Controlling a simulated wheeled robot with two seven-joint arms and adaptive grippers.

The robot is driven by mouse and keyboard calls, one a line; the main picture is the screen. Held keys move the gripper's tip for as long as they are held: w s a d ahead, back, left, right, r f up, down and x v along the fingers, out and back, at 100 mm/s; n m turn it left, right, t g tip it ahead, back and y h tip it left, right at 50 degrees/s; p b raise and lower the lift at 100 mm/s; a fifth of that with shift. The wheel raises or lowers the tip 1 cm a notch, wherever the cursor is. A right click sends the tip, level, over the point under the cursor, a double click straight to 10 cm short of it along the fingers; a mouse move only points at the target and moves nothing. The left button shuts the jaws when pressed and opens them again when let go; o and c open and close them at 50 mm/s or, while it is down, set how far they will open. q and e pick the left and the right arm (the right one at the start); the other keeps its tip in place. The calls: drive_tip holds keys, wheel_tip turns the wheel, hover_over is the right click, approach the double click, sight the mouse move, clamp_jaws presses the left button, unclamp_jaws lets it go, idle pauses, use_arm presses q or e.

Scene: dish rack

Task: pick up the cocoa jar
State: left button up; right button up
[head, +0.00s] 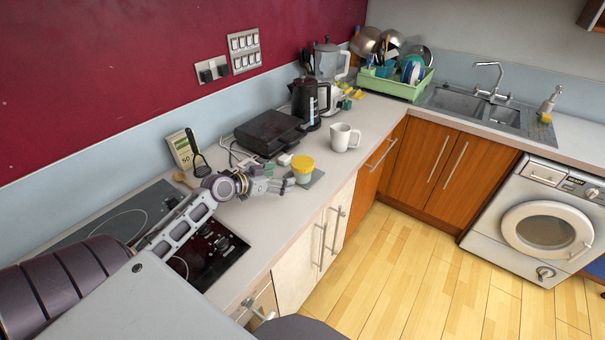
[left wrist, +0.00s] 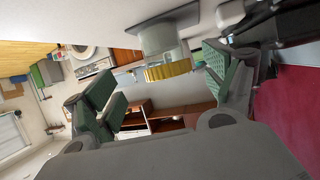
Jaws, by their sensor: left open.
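The cocoa jar, a pale jar with a yellow lid (head: 303,163), stands upright on a grey mat (head: 316,177) on the counter. My left gripper (head: 284,181) is just to the left of the jar, low over the counter, with its fingers pointing towards it. In the left wrist view the jar's yellow lid (left wrist: 168,71) and pale body (left wrist: 158,40) show ahead, in the gap between the open green-padded fingers. The gripper is open and empty. Whether a finger touches the jar cannot be told. My right gripper is not in view.
A white mug (head: 341,138) stands behind and right of the jar. A black appliance (head: 269,133) and black kettle (head: 306,103) stand farther back. A hob (head: 203,252) lies below my left arm. A slotted spatula (head: 199,157) and green-framed card (head: 182,150) are near the wall.

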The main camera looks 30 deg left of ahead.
sight(295, 172)
use_arm(q)
drive_tip(key=shift+w+d+f, duration=0.1)
drive_tip(key=shift+w+f, duration=0.1)
drive_tip(key=shift+w, duration=0.4)
drive_tip(key=shift+w+f, duration=0.15)
drive_tip(key=shift+w, duration=0.1)
drive_tip(key=shift+p+x, duration=0.35)
drive_tip(key=shift+x, duration=1.85)
drive_tip(key=shift+w+d, duration=0.15)
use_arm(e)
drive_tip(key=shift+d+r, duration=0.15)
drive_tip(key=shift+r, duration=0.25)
use_arm(q)
drive_tip(key=shift+w+f, duration=0.1)
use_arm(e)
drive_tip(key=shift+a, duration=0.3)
use_arm(q)
drive_tip(key=shift+w+f, duration=0.1)
drive_tip(key=shift+w, duration=0.25)
drive_tip(key=shift+p+x, duration=0.4)
drive_tip(key=shift+x, duration=1.7)
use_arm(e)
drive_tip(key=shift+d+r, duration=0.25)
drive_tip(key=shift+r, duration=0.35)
